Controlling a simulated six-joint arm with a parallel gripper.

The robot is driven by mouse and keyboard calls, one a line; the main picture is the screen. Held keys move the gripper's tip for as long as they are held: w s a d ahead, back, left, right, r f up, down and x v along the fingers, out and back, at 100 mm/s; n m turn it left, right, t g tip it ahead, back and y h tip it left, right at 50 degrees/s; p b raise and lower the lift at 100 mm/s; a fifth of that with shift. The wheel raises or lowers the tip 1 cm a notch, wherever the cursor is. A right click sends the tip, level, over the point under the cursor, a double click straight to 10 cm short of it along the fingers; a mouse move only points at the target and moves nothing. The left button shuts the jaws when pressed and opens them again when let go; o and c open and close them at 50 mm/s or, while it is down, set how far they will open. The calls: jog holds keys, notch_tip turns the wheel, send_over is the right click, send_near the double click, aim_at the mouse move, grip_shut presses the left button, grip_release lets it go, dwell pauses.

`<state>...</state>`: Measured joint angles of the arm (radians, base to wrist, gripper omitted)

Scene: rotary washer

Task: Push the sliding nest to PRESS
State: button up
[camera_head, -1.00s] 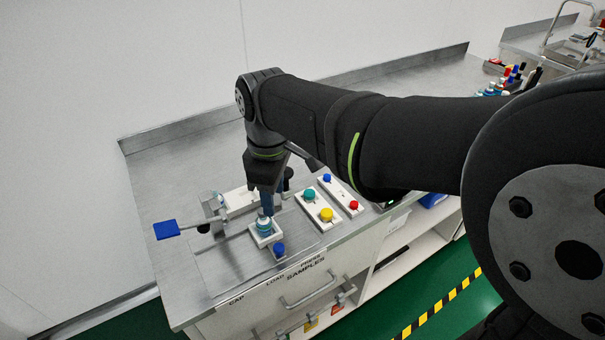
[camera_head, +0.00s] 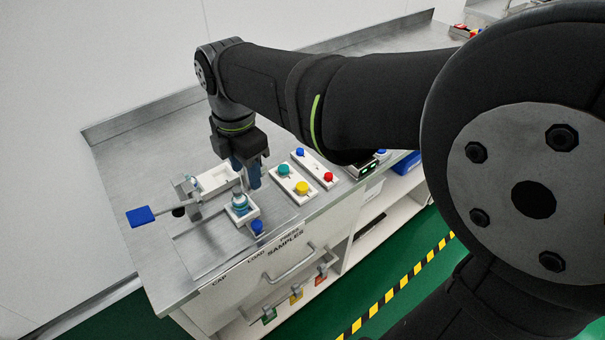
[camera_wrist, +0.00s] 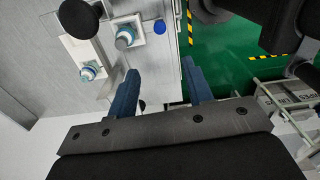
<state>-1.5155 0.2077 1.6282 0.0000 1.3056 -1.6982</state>
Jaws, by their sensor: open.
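The sliding nest (camera_head: 252,211) is a small white square block holding an upright bottle (camera_head: 239,201) with a teal band. A blue knob (camera_head: 257,227) sits at its front. In the wrist view the nest (camera_wrist: 136,47), its bottle (camera_wrist: 125,37) and the knob (camera_wrist: 160,26) lie beyond my fingertips. My gripper (camera_head: 246,178) points down, open, just behind and right of the bottle. Its two blue fingers also show in the wrist view (camera_wrist: 158,68), with nothing between them. Contact with the nest cannot be told.
A lever with a blue paddle (camera_head: 140,216) stands left of the nest. A white tray (camera_head: 217,178) lies behind. White button blocks (camera_head: 293,185) stand to the right. The wrist view shows another bottle (camera_wrist: 88,72). Bare steel lies left of the nest.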

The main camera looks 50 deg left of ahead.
aim_at(257, 224)
notch_tip(257, 224, down, 17)
jog(key=shift+f+n, duration=0.2)
jog(key=shift+n, duration=0.9)
grip_shut()
